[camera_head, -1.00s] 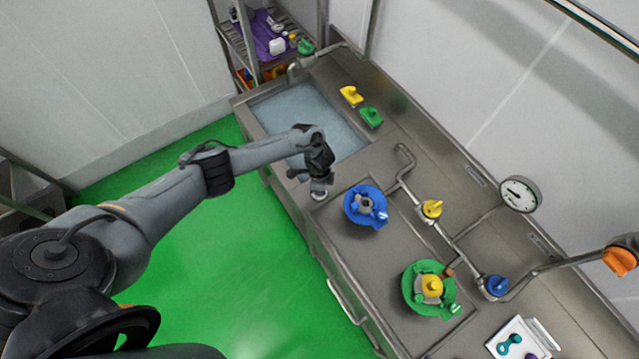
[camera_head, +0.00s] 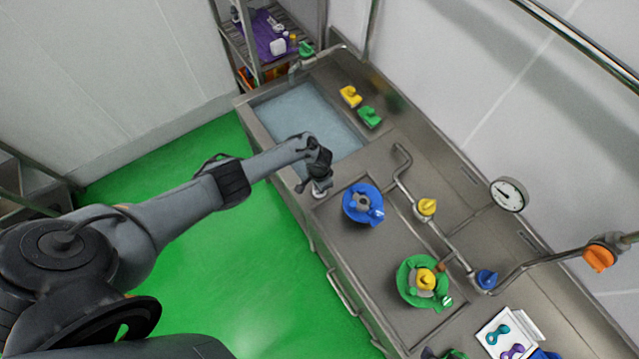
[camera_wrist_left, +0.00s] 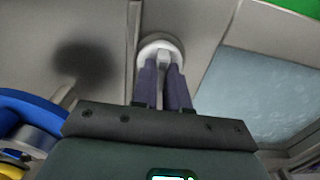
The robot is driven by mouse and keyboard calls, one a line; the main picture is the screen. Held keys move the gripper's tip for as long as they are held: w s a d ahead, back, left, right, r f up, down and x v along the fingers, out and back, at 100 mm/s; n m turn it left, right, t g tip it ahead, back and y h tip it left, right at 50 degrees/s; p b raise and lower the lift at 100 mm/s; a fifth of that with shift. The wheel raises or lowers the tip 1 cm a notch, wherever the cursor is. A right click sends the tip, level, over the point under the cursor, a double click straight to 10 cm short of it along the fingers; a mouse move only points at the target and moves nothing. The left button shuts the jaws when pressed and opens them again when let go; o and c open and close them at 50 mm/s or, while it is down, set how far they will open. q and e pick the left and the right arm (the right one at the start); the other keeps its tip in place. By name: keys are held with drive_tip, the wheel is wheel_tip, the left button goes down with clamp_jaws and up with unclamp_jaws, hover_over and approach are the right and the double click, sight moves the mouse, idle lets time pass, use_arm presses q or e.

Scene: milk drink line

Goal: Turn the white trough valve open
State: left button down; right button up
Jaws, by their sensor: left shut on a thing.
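The white trough valve (camera_wrist_left: 161,45) is a round white knob with a raised grip bar, on the steel counter beside the water trough (camera_wrist_left: 265,85). In the left wrist view my left gripper (camera_wrist_left: 164,72) is shut on the bar of this valve, a finger on each side. In the head view my left gripper (camera_head: 319,188) reaches down to the counter at the trough's near right corner, and only a bit of the white valve (camera_head: 319,194) shows under it. My right gripper is not in view.
A blue ring-shaped part (camera_head: 350,207) stands close to the right of my gripper. A green part with a yellow knob (camera_head: 410,290), pipes with yellow and blue valves, and a gauge (camera_head: 509,194) lie farther right. Yellow and green blocks (camera_head: 369,117) sit behind the trough.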

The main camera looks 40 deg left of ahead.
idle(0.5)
use_arm(q)
drive_tip(key=c, duration=1.1)
unclamp_jaws()
drive_tip(key=shift+c, duration=0.2)
drive_tip(key=shift+r, duration=0.1)
wheel_tip(320, 180, up, 11)
drive_tip(key=p, duration=0.3)
drive_tip(key=shift+p, duration=0.4)
drive_tip(key=shift+f, duration=0.2)
